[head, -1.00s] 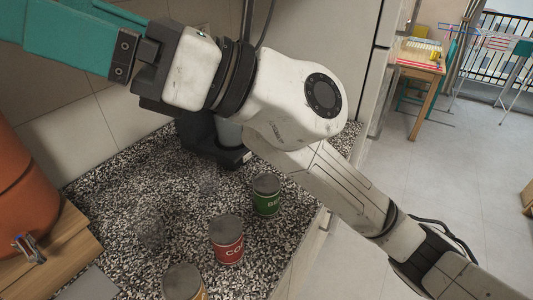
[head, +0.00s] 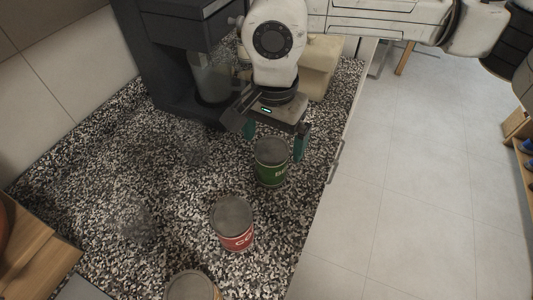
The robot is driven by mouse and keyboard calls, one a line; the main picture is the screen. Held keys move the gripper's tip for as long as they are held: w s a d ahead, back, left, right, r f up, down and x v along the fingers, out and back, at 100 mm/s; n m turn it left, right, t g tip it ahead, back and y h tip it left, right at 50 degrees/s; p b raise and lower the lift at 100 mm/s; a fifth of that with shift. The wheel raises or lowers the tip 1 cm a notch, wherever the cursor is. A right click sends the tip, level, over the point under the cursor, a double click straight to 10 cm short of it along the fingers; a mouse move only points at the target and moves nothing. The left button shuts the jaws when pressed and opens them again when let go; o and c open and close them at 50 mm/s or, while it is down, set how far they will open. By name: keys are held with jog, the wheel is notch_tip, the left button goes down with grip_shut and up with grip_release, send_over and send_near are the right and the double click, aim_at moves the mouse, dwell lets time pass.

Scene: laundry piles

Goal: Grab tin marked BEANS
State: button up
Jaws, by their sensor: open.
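A green tin (head: 270,164) with a grey lid stands upright on the speckled counter, with the letters "BE" partly readable on its label. My gripper (head: 274,143) points down just behind and above this tin, its two dark green fingers apart on either side of it. The gripper is open and holds nothing. Whether the fingers touch the tin I cannot tell.
A red tin (head: 233,224) marked "CO" stands nearer, left of the green one. Another tin (head: 192,287) is cut off at the bottom edge. A dark coffee machine (head: 178,55) stands behind. A wooden board (head: 38,258) lies at left. The counter's right edge drops to the floor.

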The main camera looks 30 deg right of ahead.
jog(key=shift+w+f+p, duration=0.15)
jog(key=shift+f+p, duration=0.7)
jog(key=shift+f, duration=3.55)
jog(key=shift+r, duration=0.1)
jog(key=c, duration=1.4)
jog(key=shift+c, duration=0.2)
